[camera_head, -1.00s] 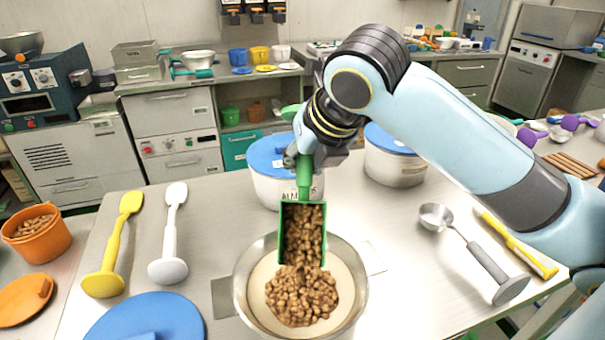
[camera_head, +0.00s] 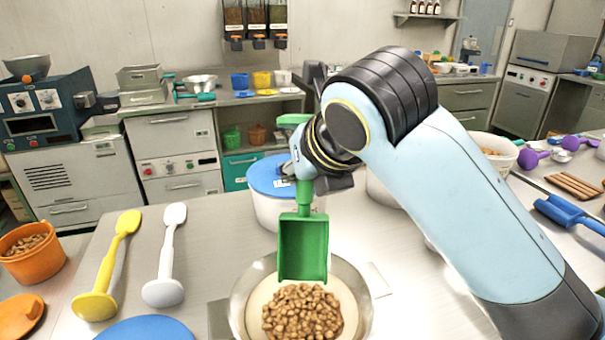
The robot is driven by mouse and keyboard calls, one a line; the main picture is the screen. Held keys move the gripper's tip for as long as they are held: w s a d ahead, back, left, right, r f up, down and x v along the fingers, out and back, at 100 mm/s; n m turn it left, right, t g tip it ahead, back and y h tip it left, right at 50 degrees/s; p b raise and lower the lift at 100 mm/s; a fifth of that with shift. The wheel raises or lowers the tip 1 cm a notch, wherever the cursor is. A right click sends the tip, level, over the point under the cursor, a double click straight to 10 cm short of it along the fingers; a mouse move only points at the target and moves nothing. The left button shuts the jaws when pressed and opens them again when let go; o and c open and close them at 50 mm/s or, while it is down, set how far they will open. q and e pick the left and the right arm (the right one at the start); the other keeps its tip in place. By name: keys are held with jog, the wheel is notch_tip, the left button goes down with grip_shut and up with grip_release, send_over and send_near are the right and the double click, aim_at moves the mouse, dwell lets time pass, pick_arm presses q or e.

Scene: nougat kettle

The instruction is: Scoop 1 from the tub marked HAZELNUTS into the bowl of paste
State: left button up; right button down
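My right gripper (camera_head: 307,180) is shut on the upright handle of a green scoop (camera_head: 303,250), above the metal bowl of paste (camera_head: 238,305). The scoop hangs mouth down over the back of the bowl and looks empty. A heap of brown nuts (camera_head: 302,313) lies on the cream paste, which shows around it. An open white tub (camera_head: 505,150) with nuts in it stands at the right, partly behind my arm. I cannot read a HAZELNUTS label on any tub. My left gripper is out of view.
A blue-lidded white tub (camera_head: 262,205) stands right behind the bowl. An orange tub of nuts (camera_head: 30,262) is at far left. A blue scoop (camera_head: 560,210) lies at right.

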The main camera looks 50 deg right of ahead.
jog(key=shift+r+m+g+y+p, duration=0.4)
jog(key=shift+r+g+y+p, duration=0.9)
jog(key=shift+p, duration=4.85)
jog(key=shift+w+d+f+g+y+b, duration=0.1)
jog(key=shift+d+f+g+y+b, duration=0.05)
jog(key=shift+g+y+b, duration=0.3)
jog(key=shift+r+g+y, duration=0.25)
jog(key=shift+g+y, duration=0.4)
jog(key=shift+y, duration=0.1)
jog(key=shift+d+r+m+g+y, duration=0.1)
jog(key=shift+r+m+g+y, duration=0.35)
jog(key=shift+g+y, duration=0.25)
jog(key=g+y, duration=0.1)
jog(key=r+g+y, duration=0.1)
jog(key=y, duration=0.1)
jog(key=shift+a+r+m, duration=0.2)
jog(key=shift+m, duration=0.05)
